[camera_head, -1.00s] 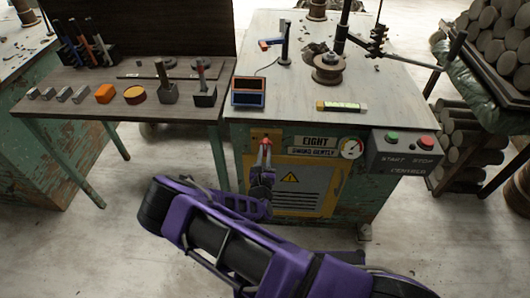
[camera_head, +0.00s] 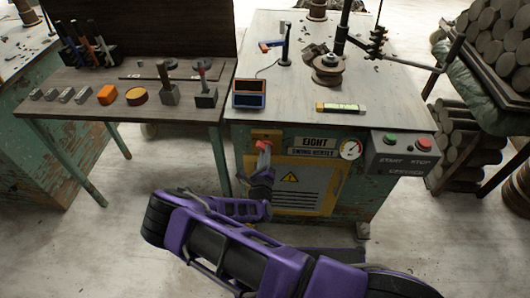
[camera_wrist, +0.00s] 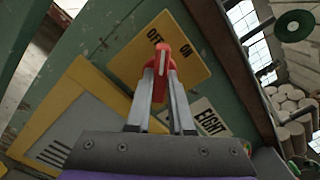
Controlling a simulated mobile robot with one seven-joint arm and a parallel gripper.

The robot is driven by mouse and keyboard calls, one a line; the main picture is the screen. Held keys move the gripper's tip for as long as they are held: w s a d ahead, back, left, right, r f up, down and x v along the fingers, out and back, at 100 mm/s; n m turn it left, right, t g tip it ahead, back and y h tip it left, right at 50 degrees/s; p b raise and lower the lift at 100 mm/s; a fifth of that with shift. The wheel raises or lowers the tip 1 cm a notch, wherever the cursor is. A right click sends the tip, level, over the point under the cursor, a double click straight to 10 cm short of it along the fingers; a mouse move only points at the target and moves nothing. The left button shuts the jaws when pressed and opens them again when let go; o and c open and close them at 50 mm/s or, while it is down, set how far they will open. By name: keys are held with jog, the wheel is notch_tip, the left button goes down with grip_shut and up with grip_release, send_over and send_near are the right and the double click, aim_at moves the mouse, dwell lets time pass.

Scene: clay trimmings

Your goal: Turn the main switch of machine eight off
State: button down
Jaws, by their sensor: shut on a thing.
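The main switch is a red handle (camera_wrist: 163,58) with a white stripe, on a yellow plate (camera_wrist: 193,49) marked OFF and ON. In the wrist view the handle's striped end lies close below the OFF mark. In the head view the switch (camera_head: 263,144) is on the green machine front, left of the EIGHT sign (camera_head: 311,142). My gripper (camera_wrist: 162,88) is shut on the red handle, a finger on either side. It also shows in the head view (camera_head: 264,153).
A pressure gauge (camera_head: 350,150) and a grey START/STOP box (camera_head: 403,153) are to the right of the switch. A yellow-edged panel (camera_head: 299,189) with a warning sign is below. A side table (camera_head: 120,100) with tools stands left.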

jog(key=n, duration=0.8)
jog(key=shift+f+n, duration=0.1)
jog(key=shift+n, duration=0.3)
dwell(0.4)
jog(key=c, duration=0.8)
grip_release()
jog(key=s, duration=1.7)
jog(key=shift+s+a+p, duration=0.25)
jog(key=shift+a+p, duration=0.1)
jog(key=shift+p, duration=0.05)
